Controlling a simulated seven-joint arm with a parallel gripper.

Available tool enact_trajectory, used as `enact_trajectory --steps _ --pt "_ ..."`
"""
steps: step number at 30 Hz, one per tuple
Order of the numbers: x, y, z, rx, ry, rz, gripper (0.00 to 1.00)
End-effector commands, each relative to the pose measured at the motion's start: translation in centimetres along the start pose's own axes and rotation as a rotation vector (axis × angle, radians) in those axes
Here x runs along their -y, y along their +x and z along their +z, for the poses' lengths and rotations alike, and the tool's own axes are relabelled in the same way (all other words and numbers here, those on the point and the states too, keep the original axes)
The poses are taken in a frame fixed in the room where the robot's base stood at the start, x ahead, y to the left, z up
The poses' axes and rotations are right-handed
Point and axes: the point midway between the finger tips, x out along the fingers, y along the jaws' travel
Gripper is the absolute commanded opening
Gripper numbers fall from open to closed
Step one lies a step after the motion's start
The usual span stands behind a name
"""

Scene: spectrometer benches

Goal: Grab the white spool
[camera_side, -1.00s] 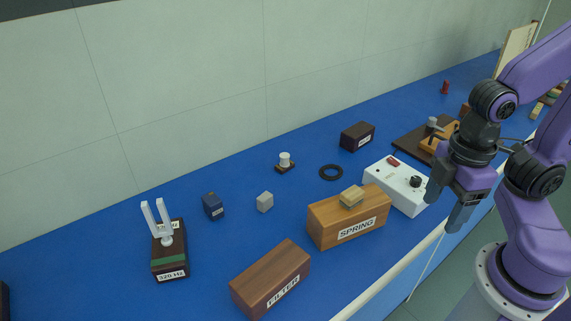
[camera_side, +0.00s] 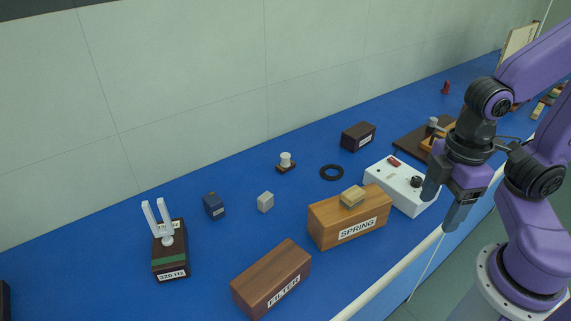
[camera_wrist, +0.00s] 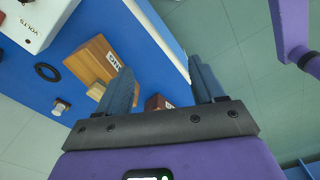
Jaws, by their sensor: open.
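The white spool (camera_side: 286,159) stands upright on a small dark wooden base on the blue bench, toward the wall in the side view. My gripper (camera_side: 442,207) is open and empty, at the bench's front edge beside the white box. It is well to the right of the spool and nearer the front. Its two fingers also show apart in the wrist view (camera_wrist: 165,90).
A wooden SPRING box (camera_side: 333,225) with a small block on top and the white control box (camera_side: 400,190) stand between my gripper and the spool. A black ring (camera_side: 332,172) and a dark box (camera_side: 357,137) lie near the spool. The FILTER box (camera_side: 270,278) stands at the front.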

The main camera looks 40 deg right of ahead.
Motion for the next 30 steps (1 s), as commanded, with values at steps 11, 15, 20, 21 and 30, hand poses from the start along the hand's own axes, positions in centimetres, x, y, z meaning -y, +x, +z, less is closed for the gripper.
enact_trajectory --steps 11,15,20,21,30 --pt "-7.0 -2.1 -10.3 0.008 -0.123 0.005 0.68" --pt "-10.8 -2.5 -14.0 0.013 -0.178 0.005 0.68" --pt "-15.5 -2.5 -17.5 0.017 -0.242 0.004 0.68" --pt "-16.8 -2.5 -18.3 0.017 -0.257 0.005 0.68" --pt "-26.6 -1.4 -21.9 0.025 -0.375 0.000 0.68"
